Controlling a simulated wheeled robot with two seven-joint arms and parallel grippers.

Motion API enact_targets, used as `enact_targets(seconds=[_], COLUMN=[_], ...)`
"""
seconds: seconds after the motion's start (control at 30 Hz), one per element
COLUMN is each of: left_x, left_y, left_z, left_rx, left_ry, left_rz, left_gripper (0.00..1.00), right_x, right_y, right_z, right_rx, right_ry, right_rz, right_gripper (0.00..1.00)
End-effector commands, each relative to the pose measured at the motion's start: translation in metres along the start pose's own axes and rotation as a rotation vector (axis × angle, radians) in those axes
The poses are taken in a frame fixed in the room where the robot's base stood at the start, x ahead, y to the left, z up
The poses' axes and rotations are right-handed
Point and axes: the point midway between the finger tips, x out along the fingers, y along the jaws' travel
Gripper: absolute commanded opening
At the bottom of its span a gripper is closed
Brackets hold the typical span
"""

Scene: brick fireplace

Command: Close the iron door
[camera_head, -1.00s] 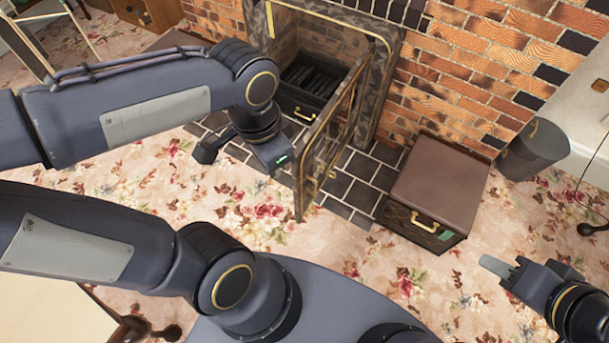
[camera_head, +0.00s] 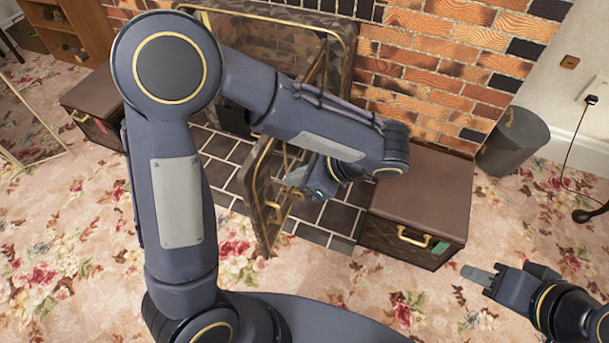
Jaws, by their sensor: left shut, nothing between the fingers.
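The iron door (camera_head: 262,205) of the fireplace stands open, swung out from the right side of the fireplace frame (camera_head: 345,28). Its free edge points toward me, above the tiled hearth. My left arm reaches across in front of the fireplace and hides the door's upper part and much of the opening. My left gripper (camera_head: 308,182) is shut and empty, just right of the door, close to its right-hand face. I cannot tell whether it touches the door. My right gripper (camera_head: 482,275) is low at the right, far from the door; its finger opening is unclear.
A brown box (camera_head: 425,190) with a brass handle stands right of the hearth (camera_head: 322,215), and another box (camera_head: 95,105) stands left. A dark bin (camera_head: 515,140) is by the right wall. Floral carpet (camera_head: 345,275) in front is clear.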

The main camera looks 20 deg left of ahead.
Motion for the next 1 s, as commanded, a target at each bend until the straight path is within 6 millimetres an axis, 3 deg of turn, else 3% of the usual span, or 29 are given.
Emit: enact_targets(seconds=[0.03,0.2,0.4,1.0], left_x=[0.015,0.051,0.069,0.076], left_y=[0.000,0.001,0.000,0.001], left_z=[-0.002,-0.002,0.019,0.029], left_rx=[-0.002,-0.003,-0.005,0.000], left_ry=[0.000,0.000,0.001,0.002], left_rz=[0.003,0.004,0.002,-0.002], left_gripper=[0.00,0.00,0.00,0.00], right_x=[0.007,0.017,0.021,0.022], right_y=[0.003,0.008,0.010,0.010], right_z=[0.004,0.009,0.011,0.011], right_rx=[0.000,0.000,0.000,0.000], right_ry=[0.000,0.000,-0.001,0.000], right_rz=[0.000,0.000,0.000,0.000], right_gripper=[0.36,0.36,0.36,0.36])
